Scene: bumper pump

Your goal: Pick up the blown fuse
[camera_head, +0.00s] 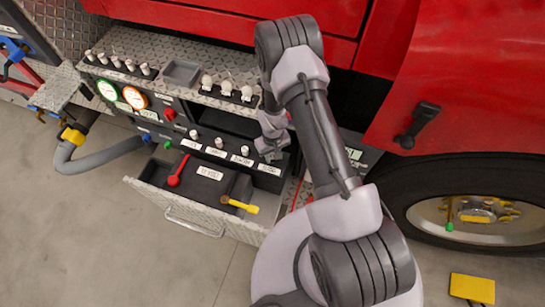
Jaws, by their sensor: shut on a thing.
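My gripper (270,154) is at the right end of the lower panel row, beside the arm's dark wrist. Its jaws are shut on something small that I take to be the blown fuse. The fuse itself is too small and too covered by the gripper to make out. Several small pale fittings with white labels (241,161) run along the panel to the left of the gripper. I cannot tell whether the held thing still touches the panel.
An open drawer (150,192) below the panel holds a red-handled tool (175,180) and a yellow-handled tool (240,206). Gauges (133,98), knobs and a grey hose (95,160) are left. The red truck body (460,80) and wheel are right. Floor is clear at lower left.

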